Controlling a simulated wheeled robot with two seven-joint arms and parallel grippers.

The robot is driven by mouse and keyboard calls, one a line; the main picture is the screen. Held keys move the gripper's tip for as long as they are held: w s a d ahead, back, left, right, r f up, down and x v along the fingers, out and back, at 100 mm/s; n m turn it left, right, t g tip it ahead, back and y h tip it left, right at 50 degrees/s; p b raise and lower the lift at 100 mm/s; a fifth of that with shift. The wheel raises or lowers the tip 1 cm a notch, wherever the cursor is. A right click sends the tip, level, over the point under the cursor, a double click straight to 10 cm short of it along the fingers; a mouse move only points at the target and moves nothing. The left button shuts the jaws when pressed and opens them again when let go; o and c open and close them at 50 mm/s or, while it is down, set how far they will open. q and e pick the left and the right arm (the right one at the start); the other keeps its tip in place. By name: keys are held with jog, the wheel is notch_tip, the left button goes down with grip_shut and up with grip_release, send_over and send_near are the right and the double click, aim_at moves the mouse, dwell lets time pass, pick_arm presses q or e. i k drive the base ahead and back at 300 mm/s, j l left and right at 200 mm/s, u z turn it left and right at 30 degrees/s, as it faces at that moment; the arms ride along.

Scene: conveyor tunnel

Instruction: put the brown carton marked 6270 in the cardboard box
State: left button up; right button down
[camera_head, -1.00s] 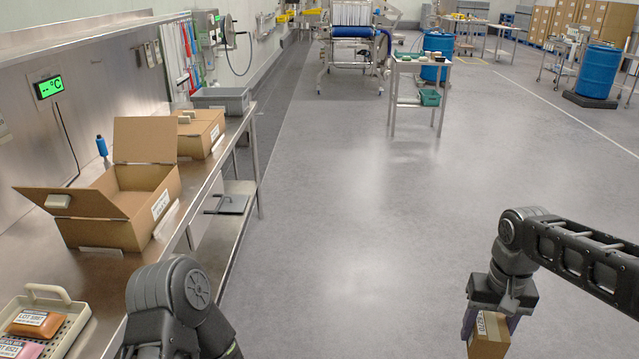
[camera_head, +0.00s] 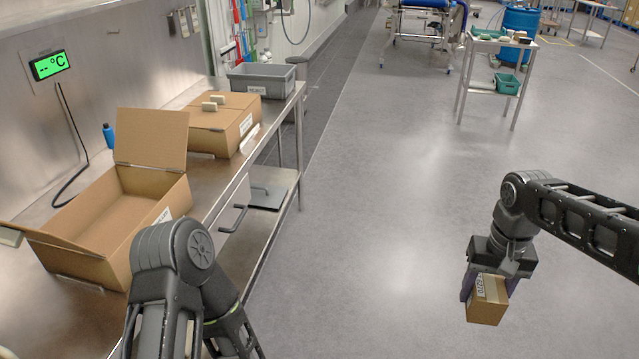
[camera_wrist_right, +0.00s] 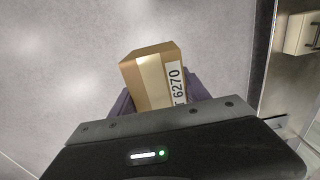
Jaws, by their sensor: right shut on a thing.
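The brown carton marked 6270 (camera_head: 487,300) is in my right gripper (camera_head: 488,283), held in the air over the grey floor at the right of the head view. In the right wrist view the carton (camera_wrist_right: 150,80) shows its 6270 label upside up along one side, between the dark fingers. An open cardboard box (camera_head: 110,215) stands on the steel bench at the left, flaps raised, and its visible inside looks empty. My left arm stands in front of the box's near right corner. The left gripper is out of the picture.
A closed cardboard box (camera_head: 221,125) with small pale blocks on top and a grey bin (camera_head: 262,79) stand farther along the steel bench (camera_head: 200,190). A blue bottle (camera_head: 109,135) stands behind the open box. The floor between bench and right arm is clear.

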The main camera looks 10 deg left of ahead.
aim_at(118, 233)
jog(key=i+l+u, duration=0.1)
jog(key=i+u, duration=0.25)
jog(key=i+l+u, duration=0.2)
jog(key=i+u, duration=0.2)
jog(key=i+l+u, duration=0.1)
jog(key=u, duration=0.35)
jog(key=i+l+u, duration=0.1)
jog(key=u, duration=0.35)
jog(key=l+u, duration=0.3)
jog(key=u, duration=0.15)
jog(key=i+l+u, duration=0.1)
jog(key=u, duration=0.4)
jog(key=l+u, duration=0.3)
jog(key=u, duration=0.15)
jog(key=k+l+u, duration=0.1)
jog(key=u, duration=0.2)
jog(key=k+l+u, duration=0.1)
jog(key=l+u, duration=0.2)
